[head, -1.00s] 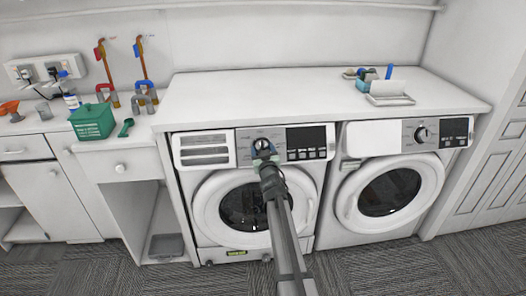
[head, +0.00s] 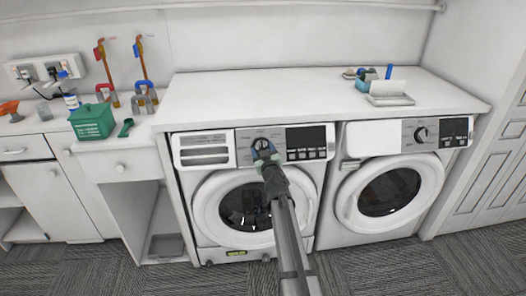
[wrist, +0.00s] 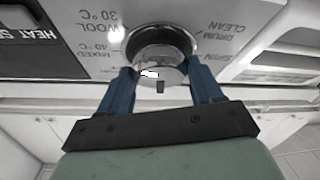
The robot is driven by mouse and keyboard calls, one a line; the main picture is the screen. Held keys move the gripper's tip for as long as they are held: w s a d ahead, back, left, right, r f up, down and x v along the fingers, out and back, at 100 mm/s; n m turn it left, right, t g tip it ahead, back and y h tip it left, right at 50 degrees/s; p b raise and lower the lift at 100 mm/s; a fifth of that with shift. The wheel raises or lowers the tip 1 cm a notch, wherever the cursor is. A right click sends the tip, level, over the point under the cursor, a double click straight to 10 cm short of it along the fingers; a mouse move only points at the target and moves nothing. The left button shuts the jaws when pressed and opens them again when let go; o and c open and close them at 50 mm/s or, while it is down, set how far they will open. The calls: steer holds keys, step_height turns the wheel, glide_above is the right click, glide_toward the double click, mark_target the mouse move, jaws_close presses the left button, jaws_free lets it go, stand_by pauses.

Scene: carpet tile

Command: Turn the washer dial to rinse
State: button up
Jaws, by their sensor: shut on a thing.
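The washer dial (wrist: 160,38) is a round silver knob on the left machine's control panel (head: 246,135). In the wrist view, my gripper (wrist: 160,82) has its blue fingers on both sides of the knob, shut on it. A small white mark and a dark mark show on the knob's face. Upside-down labels around the dial include wool, 30 °C, 40 °C and mixed on the left, and spin, drum and clean on the right. I cannot see a rinse label. In the head view, my gripper (head: 264,152) covers most of the dial.
A second machine (head: 390,185) with its own dial (head: 421,134) stands to the right. The worktop (head: 290,92) above holds a tray (head: 390,98) at the right. A green box (head: 92,121) sits on the left counter. Carpet in front is clear.

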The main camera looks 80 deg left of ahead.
steer(key=shift+w+n+g, duration=0.1)
steer(key=shift+n+g, duration=0.5)
steer(key=shift+n, duration=0.6)
steer(key=shift+n+g+h, duration=0.6)
steer(key=shift+n+g, duration=0.1)
steer(key=shift+n, duration=0.7)
steer(key=shift+w+a+r+n+g+h, duration=0.1)
steer(key=shift+n+g+h, duration=0.2)
steer(key=shift+n, duration=0.65)
steer(key=shift+w+n+g+h, duration=0.1)
steer(key=shift+n+g+h, duration=0.2)
steer(key=shift+n, duration=0.65)
steer(key=shift+s+n, duration=0.1)
steer(key=shift+n, duration=0.2)
steer(key=o, duration=1.1)
steer(key=shift+c, duration=0.2)
